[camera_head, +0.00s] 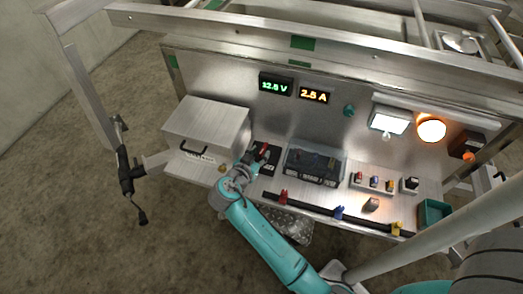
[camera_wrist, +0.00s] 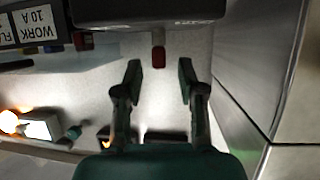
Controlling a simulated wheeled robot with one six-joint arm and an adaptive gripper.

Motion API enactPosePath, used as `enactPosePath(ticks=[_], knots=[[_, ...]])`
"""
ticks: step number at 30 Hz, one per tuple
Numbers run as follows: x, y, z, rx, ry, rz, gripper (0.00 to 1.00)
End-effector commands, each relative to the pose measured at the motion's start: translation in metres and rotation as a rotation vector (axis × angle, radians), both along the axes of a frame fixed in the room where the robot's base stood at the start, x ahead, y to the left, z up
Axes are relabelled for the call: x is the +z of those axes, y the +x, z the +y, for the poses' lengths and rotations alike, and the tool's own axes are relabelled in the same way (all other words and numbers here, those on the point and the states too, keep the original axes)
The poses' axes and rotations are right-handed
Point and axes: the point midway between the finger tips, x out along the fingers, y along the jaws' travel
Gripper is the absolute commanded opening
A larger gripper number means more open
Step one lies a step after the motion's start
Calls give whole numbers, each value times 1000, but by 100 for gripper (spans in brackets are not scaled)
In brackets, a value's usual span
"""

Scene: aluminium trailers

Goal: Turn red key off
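The red key (camera_head: 265,147) sticks up from a black switch box (camera_head: 272,162) on the metal work shelf. In the wrist view the red key (camera_wrist: 158,57) hangs below the edge of a dark box (camera_wrist: 145,12), between and just beyond my fingertips. My gripper (camera_wrist: 159,68) is open, with one finger on each side of the key and gaps on both sides. In the head view my gripper (camera_head: 253,160) is close to the switch box and partly hides it. The key's exact angle is hard to tell.
A clear-covered battery box (camera_head: 315,165) stands right of the switch box, and a metal case (camera_head: 206,128) stands left. Displays (camera_head: 276,85) read 12.5 V and 2.5 A. A white lamp (camera_head: 388,122) and an orange lamp (camera_head: 431,127) are lit. A dark rail (camera_head: 318,206) with coloured clips runs in front.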

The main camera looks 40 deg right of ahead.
Motion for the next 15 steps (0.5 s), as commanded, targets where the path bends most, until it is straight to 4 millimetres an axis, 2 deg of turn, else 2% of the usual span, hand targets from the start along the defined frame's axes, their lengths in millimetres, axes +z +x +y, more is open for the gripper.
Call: enactPosePath(ticks=[6, 15], knots=[[-9, 9, -19, 0, 1, 0, 40], [-11, 11, -23, 1, 1, 1, 40]])
